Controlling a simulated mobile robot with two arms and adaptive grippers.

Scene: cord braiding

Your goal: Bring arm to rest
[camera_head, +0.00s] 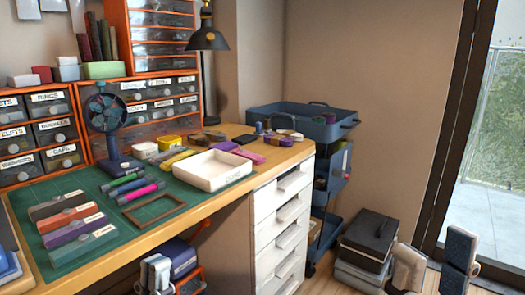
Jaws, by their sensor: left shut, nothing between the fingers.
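My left gripper (156,268) shows at the bottom edge, low in front of the desk. Its two pale fingers are close together, with nothing seen between them. My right gripper (434,252) shows at the bottom right, above the floor. Its two fingers stand well apart, with nothing between them. Both grippers are clear of the desk top (225,196). Most of both arms is out of the picture.
The desk carries a green mat (90,188), a white tray (212,170), a brown frame (152,210) and a small fan (105,115). White drawers (280,225) stand under its right end. A blue cart (300,115) and dark boxes (368,235) are beyond.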

